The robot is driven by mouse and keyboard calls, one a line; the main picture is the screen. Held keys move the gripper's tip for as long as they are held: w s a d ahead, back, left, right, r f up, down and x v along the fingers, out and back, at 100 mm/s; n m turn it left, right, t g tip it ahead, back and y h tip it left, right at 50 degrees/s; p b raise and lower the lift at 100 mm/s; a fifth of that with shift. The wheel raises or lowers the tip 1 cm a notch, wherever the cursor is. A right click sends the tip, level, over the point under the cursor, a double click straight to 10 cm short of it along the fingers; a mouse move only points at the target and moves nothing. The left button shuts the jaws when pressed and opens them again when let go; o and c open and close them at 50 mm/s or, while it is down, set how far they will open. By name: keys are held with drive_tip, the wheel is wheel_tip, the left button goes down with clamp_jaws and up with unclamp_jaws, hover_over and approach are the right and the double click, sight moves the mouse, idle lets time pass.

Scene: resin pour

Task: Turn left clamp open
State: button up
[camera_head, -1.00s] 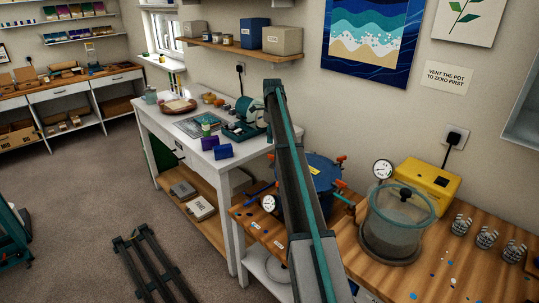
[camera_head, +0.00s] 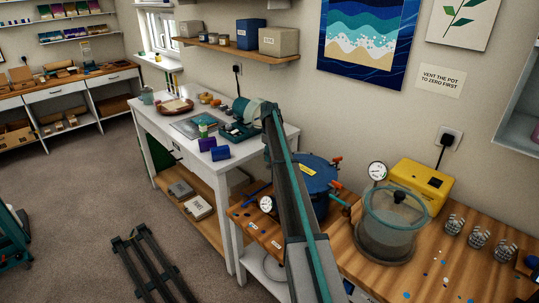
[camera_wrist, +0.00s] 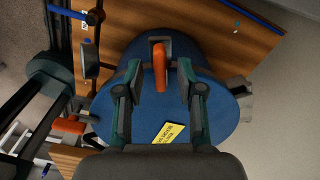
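The blue pressure pot (camera_head: 318,180) stands on the wooden bench, partly hidden behind my arm in the head view. Orange-handled clamps show on its right side (camera_head: 337,161); its left side is hidden there. In the wrist view the blue lid (camera_wrist: 215,110) carries a yellow label (camera_wrist: 169,132). An orange clamp handle (camera_wrist: 160,68) stands at the lid's edge. My gripper (camera_wrist: 161,78) is open, its two fingers on either side of this handle with gaps visible. Another orange handle (camera_wrist: 69,125) is at the left. I cannot tell which clamp is the left one.
A pressure gauge (camera_head: 267,204) is left of my arm. A white table (camera_head: 283,129) adjoins the bench.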

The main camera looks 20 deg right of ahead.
drive_tip(key=shift+f, duration=0.1)
clamp_jaws()
drive_tip(key=shift+n, duration=0.4)
drive_tip(key=n+b, duration=0.1)
drive_tip(key=n, duration=0.2)
drive_tip(key=n+b, duration=0.1)
drive_tip(key=n, duration=0.8)
drive_tip(key=shift+n+b, duration=0.3)
drive_tip(key=shift+b, duration=0.05)
drive_tip(key=shift+n, duration=2.3)
